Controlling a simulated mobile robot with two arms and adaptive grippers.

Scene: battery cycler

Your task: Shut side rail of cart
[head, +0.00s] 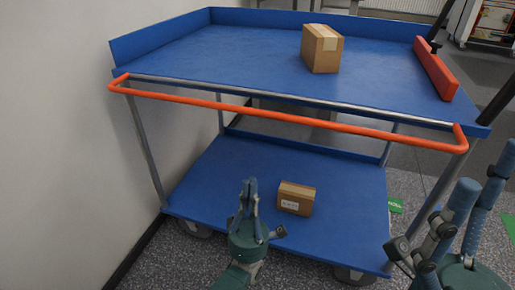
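The blue two-shelf cart (235,55) stands in front of me in the head view. A short red-orange side rail (435,70) stands along the right edge of its top shelf. I cannot tell whether it is latched. An orange bar (290,118) runs across the cart's near side. My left gripper (250,182) is low, in front of the lower shelf and away from the side rail. Its fingers appear close together, but the angle hides any gap. My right gripper (483,172) is at the lower right, below the cart's near right corner, with its fingers apart and nothing between them.
A cardboard box (322,49) sits on the top shelf, left of the side rail. A smaller box (296,199) lies on the lower shelf (225,180). A pale wall (60,140) is close on the cart's left. Speckled floor (310,270) shows in front.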

